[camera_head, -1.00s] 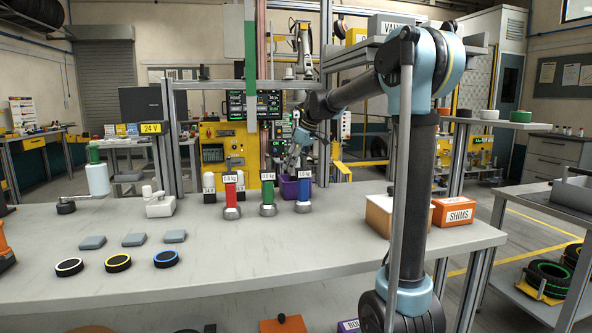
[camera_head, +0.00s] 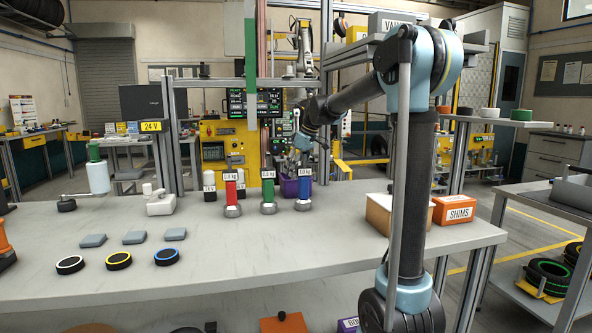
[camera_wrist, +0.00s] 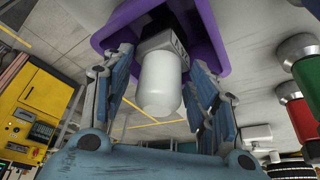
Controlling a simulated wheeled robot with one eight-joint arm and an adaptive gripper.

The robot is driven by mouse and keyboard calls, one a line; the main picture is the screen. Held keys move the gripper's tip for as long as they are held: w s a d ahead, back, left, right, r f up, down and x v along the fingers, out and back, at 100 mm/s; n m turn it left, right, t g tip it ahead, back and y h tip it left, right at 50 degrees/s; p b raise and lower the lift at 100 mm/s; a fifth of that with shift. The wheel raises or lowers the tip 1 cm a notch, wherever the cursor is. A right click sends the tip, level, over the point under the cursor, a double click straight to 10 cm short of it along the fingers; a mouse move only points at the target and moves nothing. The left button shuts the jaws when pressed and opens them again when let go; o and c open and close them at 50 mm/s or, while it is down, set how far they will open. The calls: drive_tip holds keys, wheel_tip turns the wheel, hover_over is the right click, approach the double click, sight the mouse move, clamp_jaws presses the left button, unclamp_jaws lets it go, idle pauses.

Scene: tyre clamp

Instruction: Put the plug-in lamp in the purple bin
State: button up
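In the head view the purple bin (camera_head: 288,188) stands at the back of the table, partly behind the weights. My gripper (camera_head: 301,160) is above it, small and partly hidden; the lamp cannot be made out there.
Red (camera_head: 231,190), green (camera_head: 268,192) and blue (camera_head: 304,190) labelled weights stand in front of the bin. A cardboard box (camera_head: 388,214) and an orange SHIMS box (camera_head: 453,210) are at the right. The front middle of the table (camera_head: 270,245) is clear.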

drive_tip(key=shift+o, duration=1.3)
drive_tip(key=v, duration=0.8)
drive_tip(key=shift+r, duration=0.4)
